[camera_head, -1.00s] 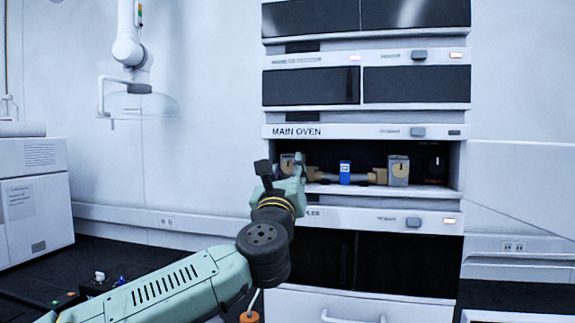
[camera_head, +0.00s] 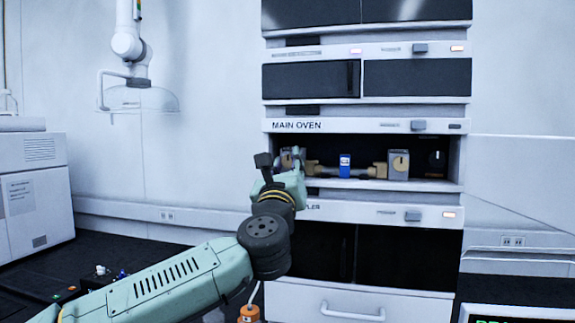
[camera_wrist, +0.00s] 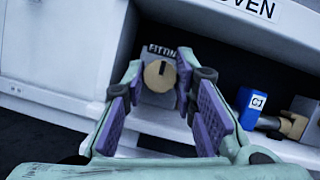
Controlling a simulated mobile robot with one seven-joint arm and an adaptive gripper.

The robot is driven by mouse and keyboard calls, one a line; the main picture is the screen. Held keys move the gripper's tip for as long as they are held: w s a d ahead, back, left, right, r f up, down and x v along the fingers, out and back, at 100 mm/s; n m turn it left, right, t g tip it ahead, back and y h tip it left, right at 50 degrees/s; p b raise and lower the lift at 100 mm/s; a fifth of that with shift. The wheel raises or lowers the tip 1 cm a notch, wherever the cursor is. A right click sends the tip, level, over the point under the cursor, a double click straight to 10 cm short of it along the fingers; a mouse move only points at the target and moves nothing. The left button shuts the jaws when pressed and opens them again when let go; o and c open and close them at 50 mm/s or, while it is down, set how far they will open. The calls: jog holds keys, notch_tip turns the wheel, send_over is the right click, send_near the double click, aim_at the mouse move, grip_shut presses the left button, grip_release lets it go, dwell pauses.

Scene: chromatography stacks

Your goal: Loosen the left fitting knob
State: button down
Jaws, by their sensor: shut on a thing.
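The left fitting knob (camera_wrist: 157,78) is a round brass knob with a dark mark, on the front of a grey block (camera_wrist: 160,51) in the oven bay. In the wrist view, my gripper (camera_wrist: 160,84) has its purple-padded fingers around the knob, one at each side, shut on it. In the head view, my gripper (camera_head: 298,166) reaches into the left of the bay and hides most of the knob. A horizontal column with a blue tag (camera_head: 345,166) runs to the right. The tag also shows in the wrist view (camera_wrist: 253,107). A similar grey block with a brass knob (camera_head: 398,163) stands at the right.
The bay lies under the MAIN OVEN panel (camera_head: 355,126), with a shelf lip (camera_head: 410,185) below. A dark round part (camera_head: 437,158) is at the bay's far right. Other stack modules are above and below. A white instrument (camera_head: 36,185) stands at the left.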

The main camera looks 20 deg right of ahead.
jog(key=shift+n+y, duration=0.3)
jog(key=shift+n, duration=0.1)
jog(key=n+y, duration=0.1)
jog(key=n, duration=0.2)
jog(key=n+y+b, duration=0.1)
jog(key=n+y, duration=0.1)
jog(key=n, duration=0.1)
jog(key=shift+d+b, duration=0.15)
jog(key=shift+b, duration=0.15)
jog(key=n+y, duration=0.1)
jog(key=n, duration=0.3)
jog(key=n+g+y, duration=0.1)
jog(key=n, duration=0.2)
jog(key=shift+r+n+y, duration=0.1)
jog(key=shift+n+y, duration=0.2)
jog(key=shift+n, duration=0.1)
jog(key=n+g, duration=0.1)
jog(key=n, duration=0.1)
jog(key=n+g, duration=0.1)
jog(key=n, duration=0.2)
jog(key=shift+r+y+p, duration=0.15)
jog(key=shift+y+p, duration=0.25)
jog(key=n+g+p, duration=0.1)
jog(key=n+g, duration=0.1)
jog(key=n, duration=0.2)
jog(key=shift+n+h, duration=0.3)
jog(key=shift+n, duration=0.1)
jog(key=c, duration=1.6)
grip_release()
